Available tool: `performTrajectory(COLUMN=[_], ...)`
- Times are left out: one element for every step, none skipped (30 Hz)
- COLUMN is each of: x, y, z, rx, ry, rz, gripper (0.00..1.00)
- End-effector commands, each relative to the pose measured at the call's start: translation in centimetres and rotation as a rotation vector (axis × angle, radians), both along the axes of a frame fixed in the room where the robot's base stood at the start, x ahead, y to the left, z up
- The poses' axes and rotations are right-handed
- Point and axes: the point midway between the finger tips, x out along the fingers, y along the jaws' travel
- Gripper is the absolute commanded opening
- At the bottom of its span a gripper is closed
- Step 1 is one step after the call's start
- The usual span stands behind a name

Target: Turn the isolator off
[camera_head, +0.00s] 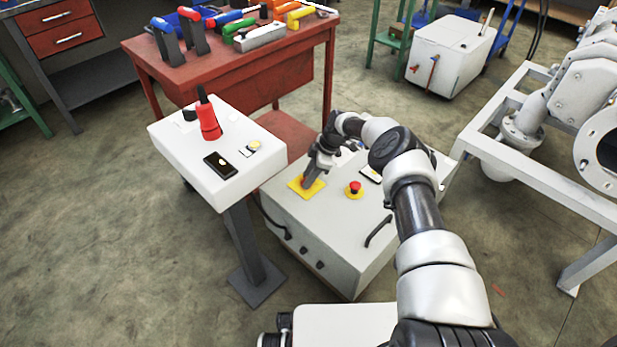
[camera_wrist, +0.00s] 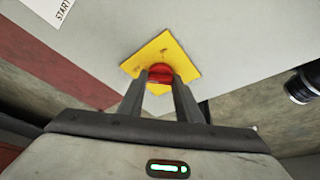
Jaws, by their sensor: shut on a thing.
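The isolator is a red knob (camera_wrist: 160,72) on a yellow square plate (camera_wrist: 182,50), set in the top of a light grey cabinet. In the wrist view my gripper (camera_wrist: 161,76) has its two fingers on either side of the red knob, shut on it. In the head view my gripper (camera_head: 308,180) reaches down onto the yellow plate (camera_head: 296,187) at the cabinet's left part. There the fingers and wrist hide most of the knob. Its exact turn angle cannot be told.
A red mushroom button (camera_head: 354,187) on a yellow base sits just right of the gripper on the cabinet (camera_head: 330,238). A white pedestal (camera_head: 172,150) with a red-and-black handled device stands close on the left. A red tool table (camera_head: 250,77) stands behind.

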Motion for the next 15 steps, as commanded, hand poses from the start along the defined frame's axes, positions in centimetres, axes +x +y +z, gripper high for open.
performTrajectory(x=[0.01, 0.04, 0.02, 0.01, 0.02, 0.04, 0.05, 0.05, 0.05, 0.04, 0.04, 0.04, 0.04, 0.04, 0.04], y=[-0.09, -0.1, -0.08, -0.07, -0.08, -0.09, -0.09, -0.09, -0.1, -0.1, -0.1, -0.1, -0.1, -0.1, -0.1], z=[-0.09, -0.07, -0.07, -0.06, -0.05, -0.04, -0.04, -0.04, -0.04, -0.04, -0.04, -0.04, -0.04, -0.04, -0.04], rx=[-0.002, -0.002, -0.002, -0.003, -0.003, -0.003, -0.003, -0.003, -0.003, -0.003, -0.003, -0.003, -0.003, -0.003, -0.003], ry=[0.001, -0.001, 0.0, 0.0, 0.0, 0.0, -0.001, -0.001, -0.001, -0.001, -0.001, -0.001, -0.001, -0.001, -0.001], rz=[0.011, 0.018, 0.026, 0.03, 0.034, 0.037, 0.039, 0.041, 0.042, 0.043, 0.043, 0.044, 0.044, 0.043, 0.043], gripper=[0.09, 0.09, 0.09, 0.09, 0.09, 0.09, 0.09, 0.09, 0.09, 0.09, 0.09, 0.09, 0.09, 0.09, 0.09])
